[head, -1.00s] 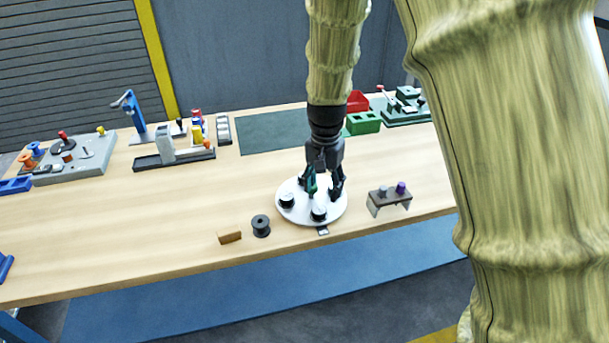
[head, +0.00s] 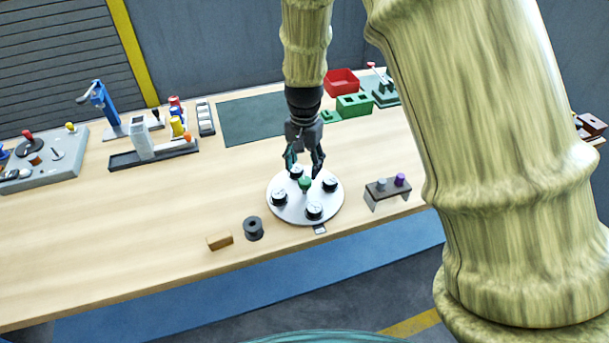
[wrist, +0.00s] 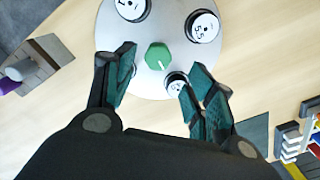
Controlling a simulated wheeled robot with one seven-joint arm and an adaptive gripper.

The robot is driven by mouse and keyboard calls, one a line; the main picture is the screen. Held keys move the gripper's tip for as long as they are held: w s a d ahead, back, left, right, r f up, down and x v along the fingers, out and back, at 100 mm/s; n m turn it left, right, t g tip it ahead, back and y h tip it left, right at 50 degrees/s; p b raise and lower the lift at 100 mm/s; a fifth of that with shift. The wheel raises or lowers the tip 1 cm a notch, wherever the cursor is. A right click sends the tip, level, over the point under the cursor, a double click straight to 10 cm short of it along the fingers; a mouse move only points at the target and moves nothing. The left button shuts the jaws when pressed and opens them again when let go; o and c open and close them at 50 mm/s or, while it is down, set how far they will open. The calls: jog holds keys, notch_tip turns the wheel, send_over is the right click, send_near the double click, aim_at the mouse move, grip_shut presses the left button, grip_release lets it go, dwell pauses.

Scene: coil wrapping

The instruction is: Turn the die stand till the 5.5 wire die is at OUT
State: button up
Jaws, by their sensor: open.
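The die stand (head: 273,210) is a white round plate on the table with several black-sided, white-topped dies and a green knob (head: 305,184) in its middle. The die marked 5.5 (wrist: 203,27) is at the upper right of the wrist view; it appears to be the left die (head: 279,199) in the head view. A small grey tab (head: 320,229) sticks out at the stand's front, close to the front die (head: 314,211); no OUT lettering is legible. My gripper (head: 304,170) is open and empty, above and behind the knob. In the wrist view, a finger covers part of the stand.
A black spool (head: 253,229) and a small wooden block (head: 219,241) lie left of the stand. A small dark rack (head: 387,190) with grey and purple pieces stands right. Green and red bins (head: 342,83) are behind. The table's front edge is near.

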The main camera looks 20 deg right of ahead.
aim_at(305, 180)
jog(key=shift+s+d+f+p, duration=0.1)
jog(key=shift+f+p, duration=0.3)
jog(key=shift+f, duration=1.05)
jog(key=shift+s+f+p, duration=0.1)
jog(key=shift+f+p, duration=0.25)
jog(key=shift+f, duration=1.05)
jog(key=shift+w, duration=0.1)
grip_shut()
